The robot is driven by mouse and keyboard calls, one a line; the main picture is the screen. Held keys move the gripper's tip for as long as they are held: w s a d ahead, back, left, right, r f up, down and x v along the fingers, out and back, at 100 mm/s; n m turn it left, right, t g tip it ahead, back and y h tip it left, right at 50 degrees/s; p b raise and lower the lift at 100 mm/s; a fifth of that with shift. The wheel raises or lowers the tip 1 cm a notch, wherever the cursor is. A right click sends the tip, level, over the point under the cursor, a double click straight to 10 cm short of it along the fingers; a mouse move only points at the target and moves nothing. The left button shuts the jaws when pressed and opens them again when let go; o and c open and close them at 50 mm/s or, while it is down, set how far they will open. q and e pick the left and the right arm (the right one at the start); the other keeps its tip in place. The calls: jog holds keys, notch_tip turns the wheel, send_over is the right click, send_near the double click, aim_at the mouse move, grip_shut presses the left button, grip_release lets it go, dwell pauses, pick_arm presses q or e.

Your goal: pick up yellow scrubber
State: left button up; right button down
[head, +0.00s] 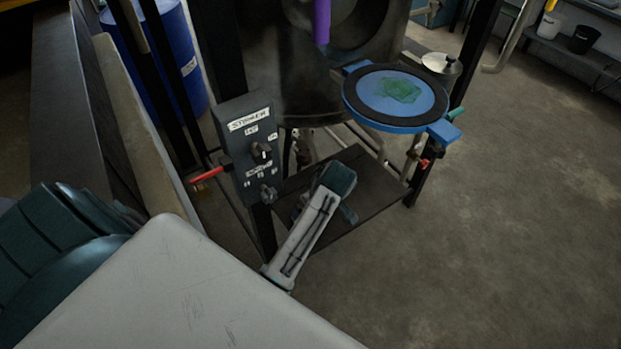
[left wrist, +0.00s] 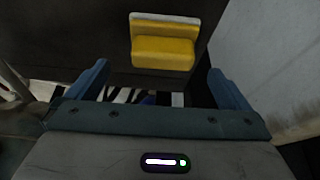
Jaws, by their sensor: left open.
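The yellow scrubber (left wrist: 163,50), a yellow block with a pale strip along its top edge, shows in the left wrist view on a dark flat surface. My left gripper (left wrist: 158,72) is open, with one blue finger on each side of the picture. The scrubber lies ahead of the fingers, roughly centred between them, and the jaws are empty. I cannot make out the scrubber in the head view, where my left arm reaches over the dark shelf under the machine. My right gripper is not in view.
A grey control box (head: 246,140) with knobs and a red lever (head: 207,175) stands left of my arm. A round blue hatch (head: 397,97) sticks out at the upper right. A dark shelf (head: 375,187) lies between black posts. The concrete floor at right is clear.

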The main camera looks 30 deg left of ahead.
pick_arm(q)
jog(key=shift+x, duration=1)
jog(key=shift+s+a+f+p, duration=0.1)
jog(key=shift+a+f+p, duration=0.35)
jog(key=shift+p, duration=0.25)
jog(key=p+x, duration=0.1)
jog(key=x, duration=0.2)
jog(key=shift+d+f+p, duration=0.1)
jog(key=shift+f+p, duration=0.15)
jog(key=shift+p, duration=0.05)
jog(key=shift+f, duration=0.45)
jog(key=c, duration=0.8)
jog(key=shift+c, duration=0.2)
jog(key=shift+r, duration=0.15)
